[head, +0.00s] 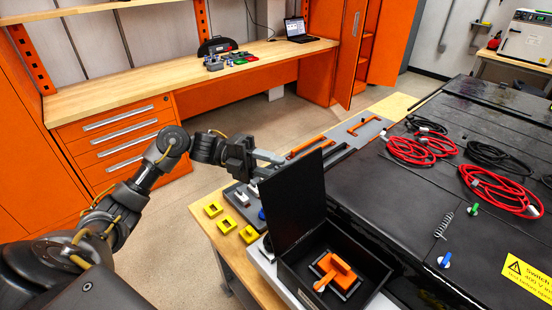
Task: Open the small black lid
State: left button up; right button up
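The small black lid (293,198) stands raised, roughly upright, at the back left edge of the black box (363,262). The box is open at the top. An orange block-shaped part with a handle (335,270) lies inside it. My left gripper (270,166) is just behind and left of the lid's upper left corner. Its two light grey fingers point right and are spread apart, with nothing seen between them. The lid may hide part of the lower finger, and I cannot tell whether the gripper touches the lid. My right gripper is not in view.
Yellow blocks (227,224) and a grey tray (241,198) lie left of the lid. A large black battery pack (420,215) with red cable coils (410,151) fills the right side. Orange-handled tools (364,126) lie behind. Open floor separates this table from the back workbench (120,92).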

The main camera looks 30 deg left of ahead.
aim_at(285, 170)
pick_arm(q)
jog(key=shift+w+d, duration=0.1)
jog(key=shift+d, duration=0.3)
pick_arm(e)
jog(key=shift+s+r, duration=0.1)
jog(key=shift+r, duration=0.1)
pick_arm(q)
jog(key=shift+c, duration=0.2)
grip_shut()
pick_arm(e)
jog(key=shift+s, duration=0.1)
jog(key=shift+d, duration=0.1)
pick_arm(q)
jog(key=d+y, duration=0.1)
jog(key=s+d+r+y, duration=0.1)
jog(key=d, duration=0.1)
jog(key=s+d+r+m+y, duration=0.1)
jog(key=d, duration=0.1)
jog(key=shift+r, duration=0.1)
jog(key=shift+d+y, duration=0.4)
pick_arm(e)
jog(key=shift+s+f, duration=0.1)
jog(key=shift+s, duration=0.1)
pick_arm(q)
jog(key=shift+o, duration=0.2)
grip_release()
